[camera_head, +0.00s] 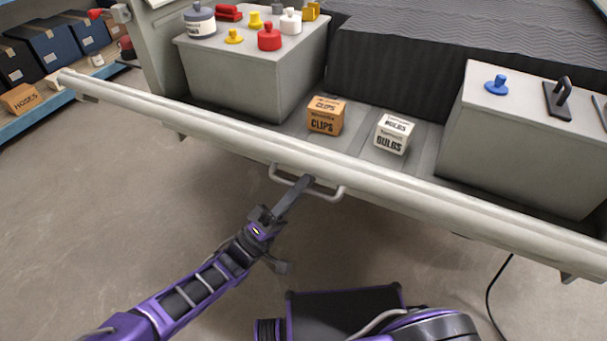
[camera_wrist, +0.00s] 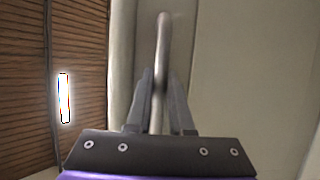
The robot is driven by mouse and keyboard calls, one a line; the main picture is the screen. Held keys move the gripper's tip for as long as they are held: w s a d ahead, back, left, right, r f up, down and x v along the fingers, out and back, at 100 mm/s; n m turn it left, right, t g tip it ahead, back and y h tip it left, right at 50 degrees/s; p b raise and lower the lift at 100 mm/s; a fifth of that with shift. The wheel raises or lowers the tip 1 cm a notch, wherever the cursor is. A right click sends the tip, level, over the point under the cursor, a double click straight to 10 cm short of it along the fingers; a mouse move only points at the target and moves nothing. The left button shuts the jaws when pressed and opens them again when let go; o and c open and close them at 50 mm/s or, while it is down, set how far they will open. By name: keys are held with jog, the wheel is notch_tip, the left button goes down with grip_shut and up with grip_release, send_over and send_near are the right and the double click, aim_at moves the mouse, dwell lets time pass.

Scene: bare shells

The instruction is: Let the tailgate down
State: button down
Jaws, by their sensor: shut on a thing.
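The tailgate (camera_head: 217,118) is a long pale grey panel across the back of a truck bed, and it stands up with its top edge toward me. A pale bar handle (camera_head: 333,193) sits on its outer face. My gripper (camera_head: 305,184) is shut on the handle, with its fingers on either side of the bar. In the wrist view the handle (camera_wrist: 162,50) runs between the two fingers (camera_wrist: 160,95). The lower part of the tailgate is hidden from the head view.
Behind the tailgate are a CLIPS box (camera_head: 325,118), a BULBS box (camera_head: 393,136) and two grey housings (camera_head: 250,85) (camera_head: 530,140) with knobs and small parts on top. A blue shelf (camera_head: 50,105) with bins stands at left. A black cable (camera_head: 490,290) lies on the floor at right.

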jog(key=s+a+f+h, duration=0.1)
jog(key=s+f, duration=0.1)
jog(key=f, duration=0.9)
jog(key=s+a+f+m, duration=0.1)
jog(key=s+a+f, duration=0.1)
jog(key=f, duration=1)
jog(key=shift+s+m+g+h, duration=0.3)
jog(key=shift+s+h, duration=0.1)
jog(key=shift+s, duration=0.05)
jog(key=shift+f, duration=0.1)
jog(key=c, duration=0.8)
grip_release()
jog(key=shift+s, duration=0.1)
notch_tip(320, 180, up, 10)
jog(key=p, duration=0.2)
